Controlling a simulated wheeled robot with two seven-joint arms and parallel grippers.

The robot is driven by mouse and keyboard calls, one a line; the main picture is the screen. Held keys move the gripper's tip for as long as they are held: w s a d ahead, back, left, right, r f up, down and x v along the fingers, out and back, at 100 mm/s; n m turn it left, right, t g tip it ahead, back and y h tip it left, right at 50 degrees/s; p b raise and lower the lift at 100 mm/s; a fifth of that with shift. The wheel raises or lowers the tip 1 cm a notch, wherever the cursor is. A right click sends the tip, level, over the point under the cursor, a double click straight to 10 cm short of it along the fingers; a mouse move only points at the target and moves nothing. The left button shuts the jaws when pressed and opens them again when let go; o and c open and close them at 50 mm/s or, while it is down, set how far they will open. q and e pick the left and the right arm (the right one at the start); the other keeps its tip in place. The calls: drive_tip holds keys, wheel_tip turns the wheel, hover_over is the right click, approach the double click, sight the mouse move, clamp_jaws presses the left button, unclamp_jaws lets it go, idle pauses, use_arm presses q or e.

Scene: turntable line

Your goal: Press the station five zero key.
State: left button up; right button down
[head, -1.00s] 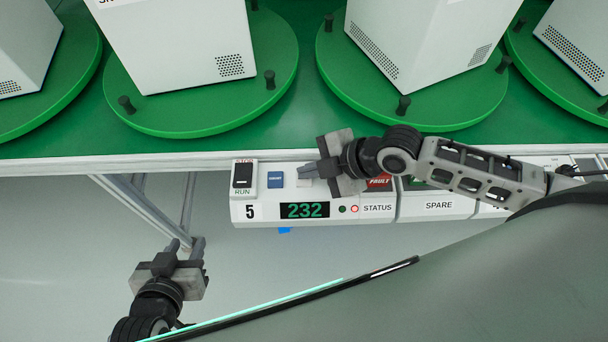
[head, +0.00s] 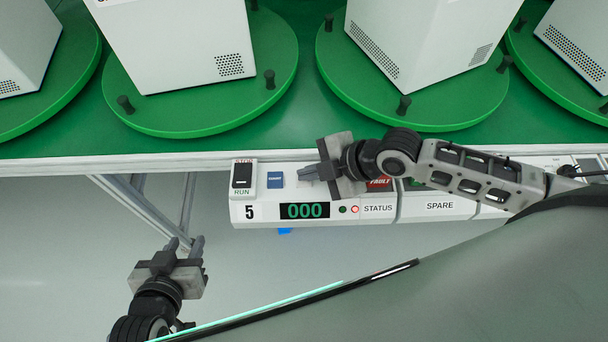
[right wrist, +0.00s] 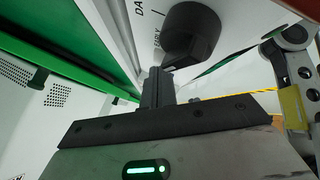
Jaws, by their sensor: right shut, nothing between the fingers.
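The station five panel (head: 240,212) bears a printed 5 and a display (head: 304,210) that reads 000 in green. Its blue key (head: 275,179) shows left of my right fingertips; its lettering is too small to read. My right gripper (head: 303,173) is shut and empty, its tips over the key row just right of the blue key. The gripper hides what is beneath it, and I cannot tell whether it touches a key. In the right wrist view its shut fingers (right wrist: 156,88) point at the panel, near a dark knob (right wrist: 192,35).
A STOP/RUN rocker (head: 242,177) is at the panel's left end. A red FAULT key (head: 379,184) is partly behind my right gripper. A red status light (head: 355,209) is lit. Green turntables (head: 200,118) carrying white boxes stand behind.

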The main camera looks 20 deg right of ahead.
drive_tip(key=shift+r, duration=0.1)
drive_tip(key=shift+r+p, duration=0.75)
drive_tip(key=shift+p, duration=0.1)
wheel_tip(320, 180, up, 5)
drive_tip(key=p, duration=0.4)
drive_tip(key=shift+p, duration=0.4)
idle(0.3)
